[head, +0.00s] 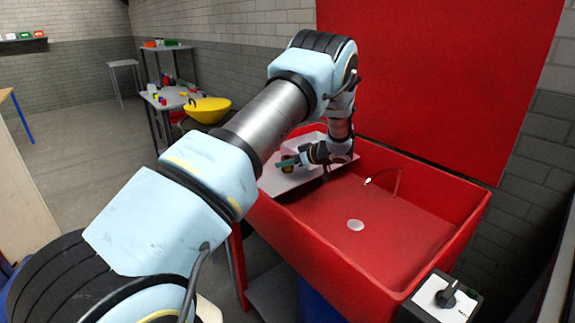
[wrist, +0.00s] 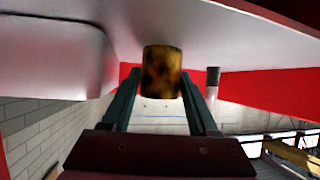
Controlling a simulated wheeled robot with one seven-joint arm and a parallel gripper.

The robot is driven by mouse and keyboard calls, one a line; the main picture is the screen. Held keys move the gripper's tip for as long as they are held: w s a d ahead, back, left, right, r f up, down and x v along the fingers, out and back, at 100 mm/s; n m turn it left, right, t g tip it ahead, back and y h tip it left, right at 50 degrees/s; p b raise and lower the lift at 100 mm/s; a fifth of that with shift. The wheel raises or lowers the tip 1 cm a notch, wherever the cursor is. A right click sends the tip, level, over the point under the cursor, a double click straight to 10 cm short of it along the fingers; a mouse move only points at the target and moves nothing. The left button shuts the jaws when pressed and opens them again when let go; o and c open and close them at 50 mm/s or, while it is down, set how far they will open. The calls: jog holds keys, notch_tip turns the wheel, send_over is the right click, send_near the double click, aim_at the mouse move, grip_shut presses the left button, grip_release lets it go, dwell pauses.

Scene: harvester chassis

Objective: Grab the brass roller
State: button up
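The brass roller (wrist: 161,72) is a short, dark-mottled golden cylinder in the wrist view, against the pale grey-white surface at the top of the picture. My gripper (wrist: 161,80) has its two teal fingers on either side of the roller, with the tips at or very near its sides. I cannot tell whether they press on it. In the head view my gripper (head: 287,163) is low over the white ledge of the red basin, its teal finger pointing left. The roller is small and mostly hidden there.
The red basin (head: 400,235) has a drain and a small tap inside. Its white ledge (head: 275,184) lies under my gripper. A dark-tipped peg (wrist: 212,80) stands close to the right finger. A yellow bowl (head: 207,110) and shelves are behind. A switch box (head: 440,298) is front right.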

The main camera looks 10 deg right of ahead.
grip_shut()
dwell(0.6)
